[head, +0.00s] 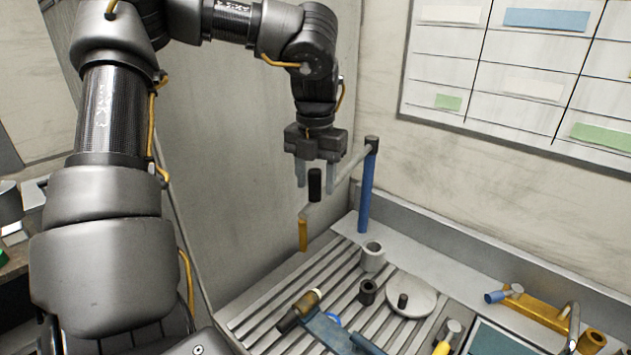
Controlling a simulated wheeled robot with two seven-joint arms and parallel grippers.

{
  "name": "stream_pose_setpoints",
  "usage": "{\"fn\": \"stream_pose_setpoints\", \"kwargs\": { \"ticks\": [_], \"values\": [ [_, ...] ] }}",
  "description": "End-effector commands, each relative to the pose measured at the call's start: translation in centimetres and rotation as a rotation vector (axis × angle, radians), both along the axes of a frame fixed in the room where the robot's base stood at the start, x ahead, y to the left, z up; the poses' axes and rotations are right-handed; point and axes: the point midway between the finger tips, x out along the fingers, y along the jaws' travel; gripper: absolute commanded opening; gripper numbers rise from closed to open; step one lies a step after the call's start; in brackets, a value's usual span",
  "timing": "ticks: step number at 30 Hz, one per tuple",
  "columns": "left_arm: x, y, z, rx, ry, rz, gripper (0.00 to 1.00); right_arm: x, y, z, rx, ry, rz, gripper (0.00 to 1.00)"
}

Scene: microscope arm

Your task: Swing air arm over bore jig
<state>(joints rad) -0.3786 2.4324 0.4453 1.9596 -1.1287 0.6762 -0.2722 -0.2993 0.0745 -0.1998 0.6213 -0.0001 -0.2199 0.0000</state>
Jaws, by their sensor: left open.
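The air arm is a grey bar (350,164) on top of a blue post (367,195) at the back of the slotted bench. An orange nozzle (303,235) hangs from its near left end, and a black upright handle (315,186) stands on the bar near that end. My left gripper (317,182) points down, open, with its fingers on either side of the black handle; contact cannot be told. Which part is the bore jig is unclear; a grey hollow cylinder (373,257) and a black ring (367,291) stand right of the nozzle. My right gripper is out of view.
A round pale plate with a black peg (404,300) sits on the slotted bench (262,314). A blue part with a brass-and-black fitting (298,312) lies in front. An orange bracket (535,316) is at right. A wall (235,150) stands close behind my left arm.

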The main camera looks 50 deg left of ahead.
Motion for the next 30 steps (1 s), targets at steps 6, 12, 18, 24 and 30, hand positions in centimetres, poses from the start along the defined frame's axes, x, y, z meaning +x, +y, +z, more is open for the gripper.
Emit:
{"fn": "stream_pose_setpoints", "kwargs": {
  "ticks": [6,12,18,24,30],
  "values": [
    [0.1,0.0,3.8,0.005,-0.008,0.003,0.47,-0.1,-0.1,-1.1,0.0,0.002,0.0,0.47],
    [0.0,-0.1,7.8,0.001,-0.006,0.002,0.47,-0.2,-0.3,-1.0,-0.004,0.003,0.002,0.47],
    [0.0,0.0,9.9,0.0,-0.002,0.0,0.47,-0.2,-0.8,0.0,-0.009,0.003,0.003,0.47],
    [0.0,-0.1,10.2,0.0,-0.002,-0.001,0.47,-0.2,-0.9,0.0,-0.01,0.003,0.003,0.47],
    [0.0,-0.1,10.1,0.0,-0.002,-0.001,0.47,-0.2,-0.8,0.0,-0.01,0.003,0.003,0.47]
  ]
}}
